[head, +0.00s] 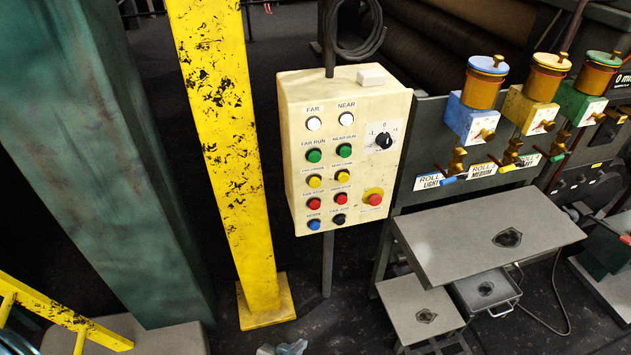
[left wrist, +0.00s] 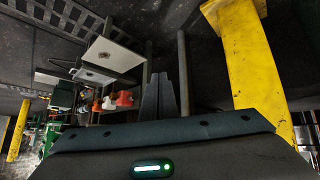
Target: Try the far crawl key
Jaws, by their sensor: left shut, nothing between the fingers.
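The cream control box (head: 297,200) stands on a post in the middle of the head view, with two columns of buttons. The far crawl key (head: 314,181) is the yellow button in the left column, below the green far run button (head: 314,156); its small label is hard to read. My left gripper (head: 283,348) shows only in part at the bottom edge of the head view, well below the box and apart from it. In the left wrist view its fingers (left wrist: 160,98) are together and empty. My right gripper is not in view.
A yellow post (head: 226,150) stands just left of the box, with a green column (head: 100,150) further left. To the right are a grey table (head: 470,235) and several coloured oiler pots, including a blue one (head: 470,118). Space before the box looks clear.

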